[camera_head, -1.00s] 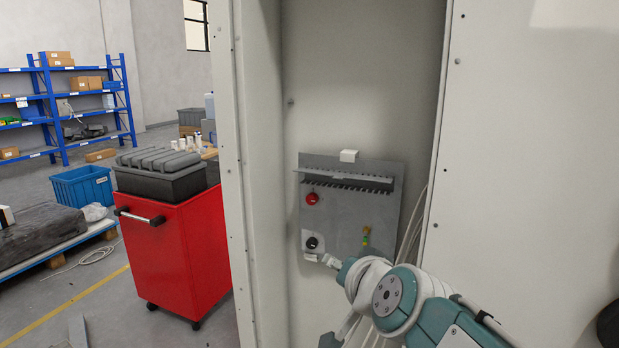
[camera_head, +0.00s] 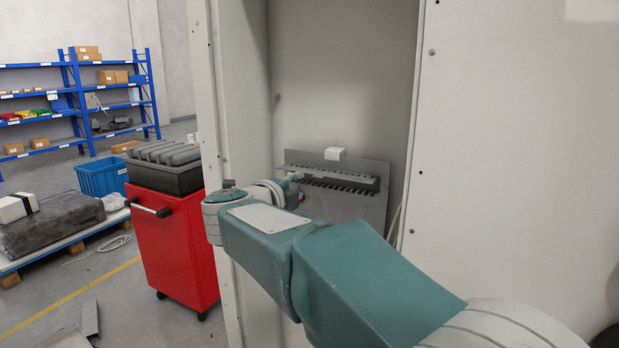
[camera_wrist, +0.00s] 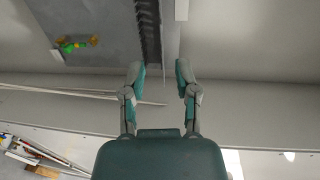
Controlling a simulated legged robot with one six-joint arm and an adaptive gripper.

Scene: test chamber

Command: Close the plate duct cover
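The slotted plate duct (camera_head: 345,189) runs across the upper part of a grey panel (camera_head: 372,212) inside the cabinet. Its plain grey cover strip (camera_head: 345,175) stands out along the top of the duct, open above the slots. In the wrist view, the dark slots (camera_wrist: 149,30) and the cover (camera_wrist: 170,30) run up the picture. My gripper (camera_wrist: 160,73) is open and empty, its fingertips on either side of the duct's near end in the picture, with no contact visible. In the head view my arm mostly hides the gripper and the lower panel.
A white block (camera_head: 335,153) sits at the panel's top edge. Cabinet walls stand left (camera_head: 232,120) and right (camera_head: 510,170) of the opening. A red tool cart (camera_head: 172,245) stands outside at left. Coloured terminals (camera_wrist: 75,45) and cables show in the wrist view.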

